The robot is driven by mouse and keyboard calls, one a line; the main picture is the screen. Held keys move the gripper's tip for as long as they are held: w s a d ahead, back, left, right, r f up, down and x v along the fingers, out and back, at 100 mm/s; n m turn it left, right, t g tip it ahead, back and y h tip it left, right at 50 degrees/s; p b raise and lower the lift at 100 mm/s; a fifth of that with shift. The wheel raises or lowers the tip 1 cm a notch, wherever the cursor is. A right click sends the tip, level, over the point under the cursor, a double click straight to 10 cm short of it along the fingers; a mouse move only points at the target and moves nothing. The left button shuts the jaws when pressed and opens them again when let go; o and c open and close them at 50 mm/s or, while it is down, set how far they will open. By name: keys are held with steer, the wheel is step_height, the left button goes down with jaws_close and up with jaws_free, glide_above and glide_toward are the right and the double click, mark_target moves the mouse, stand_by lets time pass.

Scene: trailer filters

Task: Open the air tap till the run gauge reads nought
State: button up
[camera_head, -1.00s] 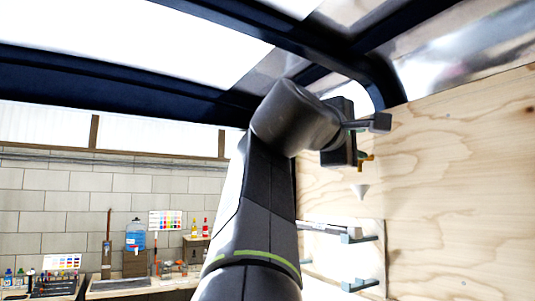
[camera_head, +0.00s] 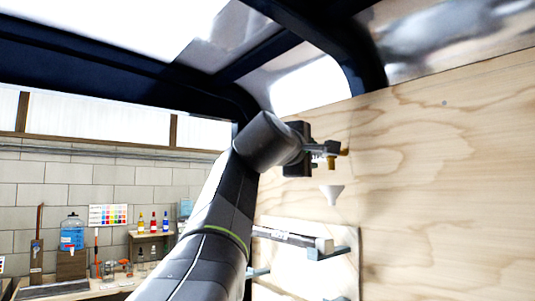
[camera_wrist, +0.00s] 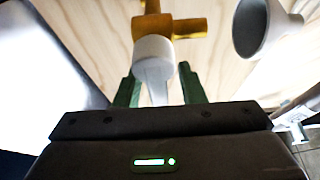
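A brass tap (camera_wrist: 170,26) with a pale grey handle (camera_wrist: 154,66) sits on the plywood wall in the wrist view. My gripper (camera_wrist: 156,84) has two green fingers spread open, one on each side of the handle's lower part, with gaps showing. I cannot tell how deep the handle lies between them. In the head view my gripper (camera_head: 325,150) is up at the plywood wall, right by the brass tap (camera_head: 331,162), partly covering it. No run gauge can be made out in either view.
A pale funnel (camera_head: 332,194) is on the wall just below the tap and shows close at the right in the wrist view (camera_wrist: 262,25). Lower down is a white panel with grey brackets (camera_head: 328,253). A bench with a blue water bottle (camera_head: 72,233) stands at the left.

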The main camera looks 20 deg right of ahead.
jaws_close()
steer(key=shift+s+f+n+g+y+p, duration=0.1)
steer(key=shift+f+n+g+y+p, duration=0.15)
steer(key=shift+n+p, duration=0.7)
steer(key=shift+s+f+n+g+y+p, duration=0.15)
steer(key=shift+f+n+g+p, duration=0.25)
steer(key=shift+p, duration=0.95)
steer(key=shift+w, duration=0.1)
jaws_free()
steer(key=shift+r, duration=0.1)
steer(key=b+v, duration=0.3)
steer(key=v, duration=1)
steer(key=shift+s+a+b, duration=0.3)
steer(key=shift+b, duration=0.05)
